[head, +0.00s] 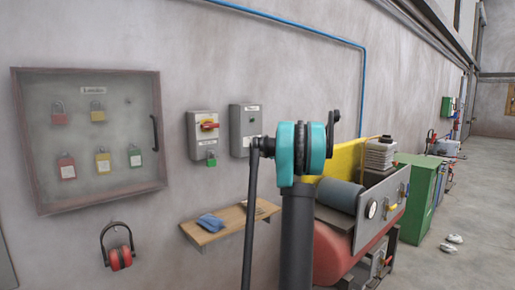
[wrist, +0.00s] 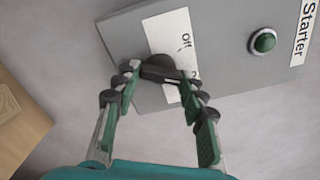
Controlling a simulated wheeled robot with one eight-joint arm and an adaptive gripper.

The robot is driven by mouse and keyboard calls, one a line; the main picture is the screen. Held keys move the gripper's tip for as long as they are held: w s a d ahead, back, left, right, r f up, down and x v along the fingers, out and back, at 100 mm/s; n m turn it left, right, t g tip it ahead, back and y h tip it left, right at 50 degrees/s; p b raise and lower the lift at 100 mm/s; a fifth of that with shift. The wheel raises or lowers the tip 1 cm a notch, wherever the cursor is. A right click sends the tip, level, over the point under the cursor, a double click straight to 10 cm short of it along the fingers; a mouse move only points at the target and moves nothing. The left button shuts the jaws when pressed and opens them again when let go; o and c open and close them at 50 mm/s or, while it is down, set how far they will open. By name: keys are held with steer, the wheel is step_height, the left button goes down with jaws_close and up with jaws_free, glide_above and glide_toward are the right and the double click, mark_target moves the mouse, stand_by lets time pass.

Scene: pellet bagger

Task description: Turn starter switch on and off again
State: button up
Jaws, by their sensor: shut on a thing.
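The grey starter box (wrist: 225,25) fills the top of the wrist view, turned on its side, with a "Starter" label. Its black rotary switch (wrist: 160,66) sits on a white plate (wrist: 172,32) marked "Off"; a second mark is mostly covered by a finger. My gripper (wrist: 160,78) is shut on the switch, one finger on each side. I cannot tell exactly which mark the switch points to. A green lamp (wrist: 263,41) is beside the plate. In the head view the starter box (head: 240,118) hangs on the wall, its lower part partly behind my arm.
A wooden shelf (head: 205,237) with a blue cloth (head: 210,222) is below. A padlock cabinet (head: 85,135) hangs at left. A red machine (head: 335,256) stands at right.

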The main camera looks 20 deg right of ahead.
steer(key=shift+m, duration=0.3)
steer(key=o, duration=1.2)
steer(key=shift+c, duration=0.2)
steer(key=v, duration=1.2)
